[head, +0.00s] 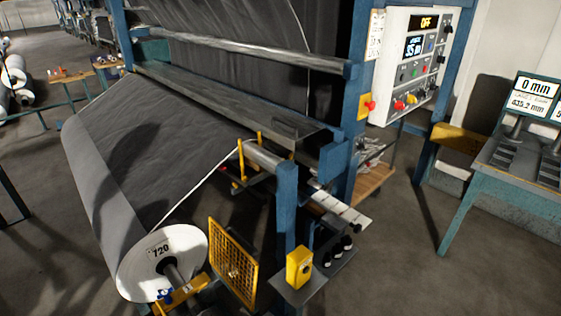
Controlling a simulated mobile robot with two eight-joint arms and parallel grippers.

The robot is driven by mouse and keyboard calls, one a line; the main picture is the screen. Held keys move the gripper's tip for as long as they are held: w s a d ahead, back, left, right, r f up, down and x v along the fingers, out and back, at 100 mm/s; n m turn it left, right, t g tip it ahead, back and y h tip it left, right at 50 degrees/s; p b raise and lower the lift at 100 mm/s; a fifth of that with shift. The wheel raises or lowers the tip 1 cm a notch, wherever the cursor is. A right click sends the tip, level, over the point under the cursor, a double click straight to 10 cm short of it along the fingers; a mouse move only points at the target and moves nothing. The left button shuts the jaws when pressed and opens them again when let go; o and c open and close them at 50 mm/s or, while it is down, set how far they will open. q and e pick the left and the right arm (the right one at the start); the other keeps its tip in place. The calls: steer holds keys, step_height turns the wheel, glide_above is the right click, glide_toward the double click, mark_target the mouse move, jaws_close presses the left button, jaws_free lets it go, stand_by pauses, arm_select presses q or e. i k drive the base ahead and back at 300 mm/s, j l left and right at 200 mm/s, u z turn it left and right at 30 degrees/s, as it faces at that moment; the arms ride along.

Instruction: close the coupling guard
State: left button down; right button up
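The coupling guard appears to be the yellow mesh panel (233,265) in a yellow frame, low in the middle of the head view. It stands upright, turned at an angle, beside a blue post (287,205). To its left is the white end of the grey roll (140,262), marked 720, with a dark shaft (172,274) sticking out. A yellow bracket (183,293) with a blue part sits at the shaft, apart from the mesh panel. Neither of my grippers is in view.
A yellow box (299,267) with a button stands on a small plate right of the guard. A control panel (413,66) reading OFF hangs at upper right. A teal table (510,170) with displays stands at the right. The floor (400,260) between is clear.

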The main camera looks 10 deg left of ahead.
mark_target(222, 230)
steer(key=u, duration=0.9)
steer(key=l+u, duration=0.25)
steer(key=u, duration=0.15)
steer(key=l+u, duration=0.6)
steer(key=u, duration=0.2)
steer(key=l+u, duration=0.15)
steer(key=l, duration=0.2)
steer(key=k+l+u, duration=0.2)
steer(key=l+u, duration=0.15)
steer(key=l, duration=0.3)
steer(key=k+l, duration=0.15)
steer(key=l, duration=0.15)
steer(key=k+l, duration=0.1)
steer(key=l, duration=0.15)
steer(key=k+l, duration=0.15)
steer(key=l, duration=0.15)
steer(key=j+u, duration=0.2)
steer(key=j, duration=0.2)
